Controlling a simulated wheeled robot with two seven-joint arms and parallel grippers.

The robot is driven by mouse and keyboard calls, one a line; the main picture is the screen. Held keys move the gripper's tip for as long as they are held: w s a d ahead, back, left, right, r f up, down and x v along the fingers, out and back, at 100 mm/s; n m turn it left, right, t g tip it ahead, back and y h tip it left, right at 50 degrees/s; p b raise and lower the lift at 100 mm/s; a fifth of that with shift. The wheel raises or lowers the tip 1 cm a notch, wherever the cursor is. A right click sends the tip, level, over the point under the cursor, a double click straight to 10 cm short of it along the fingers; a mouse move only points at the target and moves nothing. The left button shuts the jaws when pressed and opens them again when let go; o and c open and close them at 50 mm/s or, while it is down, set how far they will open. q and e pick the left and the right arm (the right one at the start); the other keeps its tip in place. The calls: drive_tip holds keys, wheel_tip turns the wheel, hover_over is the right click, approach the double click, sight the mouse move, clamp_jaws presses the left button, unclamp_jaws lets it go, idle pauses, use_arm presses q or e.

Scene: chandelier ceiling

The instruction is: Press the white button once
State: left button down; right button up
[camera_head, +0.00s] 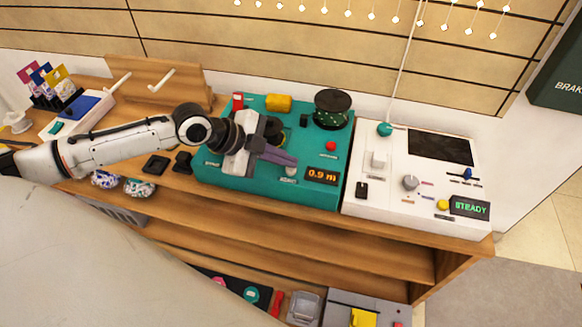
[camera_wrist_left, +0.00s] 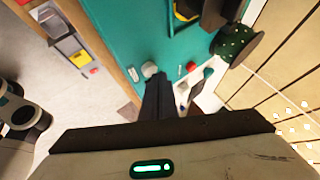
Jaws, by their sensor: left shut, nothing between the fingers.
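A small white round button (camera_head: 291,171) stands on the teal panel (camera_head: 310,200), left of the orange-lit "0.9 m" display. My left gripper (camera_head: 291,160) is shut and empty, its fingers reaching over the teal panel with the tips right by the button. In the left wrist view the white button (camera_wrist_left: 149,69) shows just beyond the tips of the left gripper (camera_wrist_left: 157,77). I cannot tell whether they touch. My right gripper is not in view.
A red button (camera_head: 330,146), a dark green spool (camera_head: 332,108) and a yellow cylinder (camera_head: 278,103) are on the teal panel. A white console (camera_head: 415,210) with a lever, knobs and a "STEADY" display adjoins on the right. Lower wooden shelves (camera_head: 330,245) hold other items.

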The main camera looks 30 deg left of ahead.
sight(286, 174)
use_arm(q)
drive_tip(key=shift+f, duration=0.45)
drive_tip(key=shift+r, duration=0.15)
idle(0.4)
drive_tip(key=shift+r+p, duration=0.8)
wheel_tip(286, 174, up, 5)
drive_tip(key=p, duration=0.4)
drive_tip(key=shift+p, duration=0.4)
